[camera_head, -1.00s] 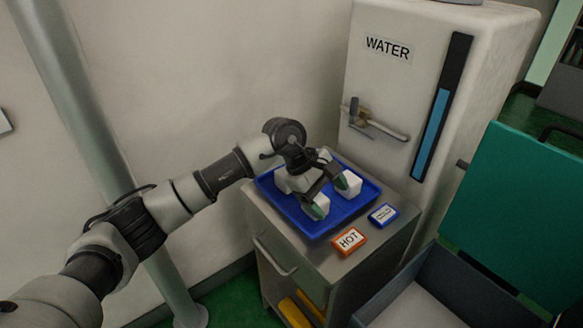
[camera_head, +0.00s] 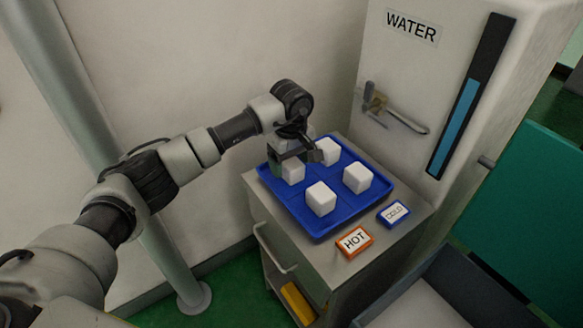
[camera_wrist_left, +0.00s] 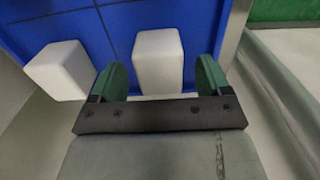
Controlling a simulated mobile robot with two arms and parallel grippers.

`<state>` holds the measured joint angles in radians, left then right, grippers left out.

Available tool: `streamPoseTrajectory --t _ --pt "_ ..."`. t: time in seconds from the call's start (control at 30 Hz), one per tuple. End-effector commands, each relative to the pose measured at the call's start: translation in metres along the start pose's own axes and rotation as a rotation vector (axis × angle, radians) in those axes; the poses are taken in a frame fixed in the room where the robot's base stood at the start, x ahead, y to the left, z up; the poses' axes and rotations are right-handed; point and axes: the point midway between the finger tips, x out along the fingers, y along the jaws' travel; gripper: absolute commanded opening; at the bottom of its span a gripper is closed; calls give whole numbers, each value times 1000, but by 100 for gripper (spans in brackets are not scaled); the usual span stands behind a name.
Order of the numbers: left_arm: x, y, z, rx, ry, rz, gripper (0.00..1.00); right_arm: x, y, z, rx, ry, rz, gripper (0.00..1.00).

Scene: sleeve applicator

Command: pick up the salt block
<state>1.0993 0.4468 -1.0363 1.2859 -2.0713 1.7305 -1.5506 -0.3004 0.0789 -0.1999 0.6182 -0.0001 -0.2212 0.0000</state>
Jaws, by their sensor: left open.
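Several white salt blocks sit upright on the blue tray (camera_head: 301,215): a front one (camera_head: 321,199), a right one (camera_head: 357,177), a back one (camera_head: 328,151) and a left one (camera_head: 292,173). My left gripper (camera_head: 295,157) is open over the left block and hides part of it. In the left wrist view, a white block (camera_wrist_left: 158,58) shows between the spread green fingertips (camera_wrist_left: 160,78), with a gap on each side. Another block (camera_wrist_left: 60,70) lies outside the fingers at left. My right gripper is not in view.
The tray rests on a grey cabinet beside the wall. An orange HOT box (camera_head: 353,243) and a blue COLD box (camera_head: 394,213) sit at its front. A tall white WATER unit (camera_head: 400,75) with a lever stands behind at right. A pole (camera_head: 105,130) rises at left.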

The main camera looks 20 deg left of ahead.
Motion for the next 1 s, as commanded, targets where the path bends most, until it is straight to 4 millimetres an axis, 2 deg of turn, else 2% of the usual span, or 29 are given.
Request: streamPoseTrajectory --t 0.1,0.2,0.47,0.83,0.87,1.0 --pt "18 0 2 -2 -2 -2 78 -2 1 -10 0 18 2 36" --pt "25 0 2 -1 -2 0 78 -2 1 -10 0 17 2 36" --pt "27 0 2 0 0 1 76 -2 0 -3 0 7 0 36" --pt "27 0 2 0 -1 1 19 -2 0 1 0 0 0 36" --pt "26 0 1 0 0 2 17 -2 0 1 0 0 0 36" --pt "26 0 1 -1 0 2 17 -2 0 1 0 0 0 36"
